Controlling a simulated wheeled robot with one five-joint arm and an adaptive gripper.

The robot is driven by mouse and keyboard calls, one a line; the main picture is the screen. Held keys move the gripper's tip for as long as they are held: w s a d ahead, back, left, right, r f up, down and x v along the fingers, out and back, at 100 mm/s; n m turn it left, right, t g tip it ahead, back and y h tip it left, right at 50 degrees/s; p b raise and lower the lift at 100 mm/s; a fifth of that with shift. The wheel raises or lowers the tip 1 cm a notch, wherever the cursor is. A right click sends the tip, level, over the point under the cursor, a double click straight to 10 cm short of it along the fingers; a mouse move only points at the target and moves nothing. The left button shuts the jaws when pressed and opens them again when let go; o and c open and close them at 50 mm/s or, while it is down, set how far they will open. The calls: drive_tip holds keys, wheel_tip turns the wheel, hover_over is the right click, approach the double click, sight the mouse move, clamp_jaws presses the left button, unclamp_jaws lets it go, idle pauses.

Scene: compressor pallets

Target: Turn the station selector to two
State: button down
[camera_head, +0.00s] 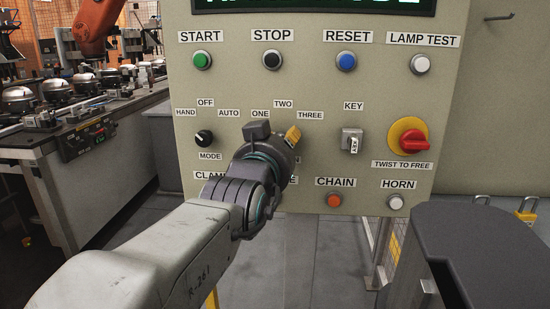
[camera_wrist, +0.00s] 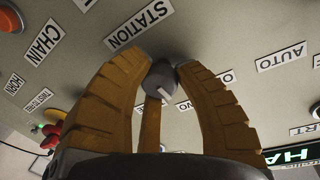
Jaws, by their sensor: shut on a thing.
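The station selector is a small grey knob (camera_wrist: 157,78) with a white pointer mark, in the wrist view between my fingertips. The pointer slants to the lower right there, roughly toward a partly hidden label (camera_wrist: 185,105); I cannot tell exactly which position it is at. My gripper (camera_wrist: 162,64) has its yellow ribbed fingers on both sides of the knob and is shut on it. In the head view my gripper (camera_head: 290,138) covers the selector, with the labels ONE (camera_head: 260,113), TWO (camera_head: 283,104) and THREE (camera_head: 311,115) showing above it.
The mode knob (camera_head: 204,138) is to the left. A key switch (camera_head: 352,140) and a red twist knob on yellow (camera_head: 413,141) are to the right. START, STOP, RESET and LAMP TEST buttons line the panel above. The orange CHAIN button (camera_head: 334,201) is below.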

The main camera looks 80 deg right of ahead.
drive_tip(key=shift+f+m+b, duration=0.2)
drive_tip(key=shift+m+b, duration=0.1)
drive_tip(key=shift+b, duration=0.25)
drive_tip(key=shift+r+m+b, duration=0.1)
drive_tip(key=shift+m+b, duration=0.2)
drive_tip(key=shift+b, duration=0.55)
drive_tip(key=shift+r+m+b, duration=0.15)
drive_tip(key=shift+m+b, duration=0.15)
drive_tip(key=shift+b, duration=0.05)
drive_tip(key=shift+r, duration=0.1)
drive_tip(key=c, duration=0.9)
unclamp_jaws()
drive_tip(key=shift+w, duration=0.1)
drive_tip(key=a, duration=1.2)
drive_tip(key=shift+w+r, duration=0.2)
drive_tip(key=shift+w, duration=0.2)
